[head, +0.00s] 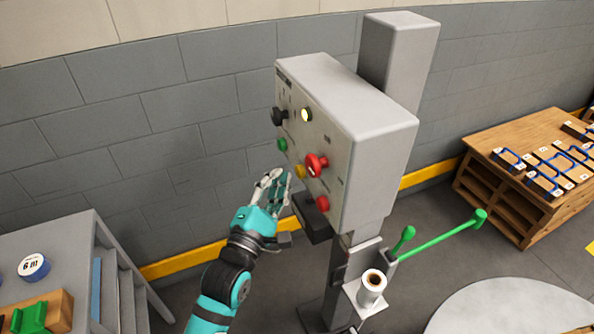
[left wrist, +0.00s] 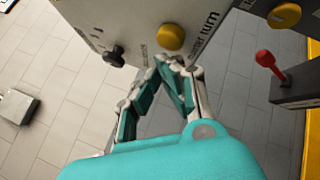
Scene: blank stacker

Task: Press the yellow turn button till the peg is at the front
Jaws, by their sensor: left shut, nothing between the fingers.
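A grey control box (head: 340,130) on a post carries the yellow button (head: 300,171), low on its left-facing panel. In the left wrist view, a yellow button (left wrist: 171,36) sits beside lettering that ends in "turn". My left gripper (head: 277,176) is shut and empty, just left of the yellow button in the head view. In the left wrist view its fingertips (left wrist: 174,62) meet just below the button; I cannot tell whether they touch it. I cannot make out the peg. My right gripper is not in view.
Green-ended levers (head: 440,238) stick out at right. A grey cabinet (head: 75,250) stands at left.

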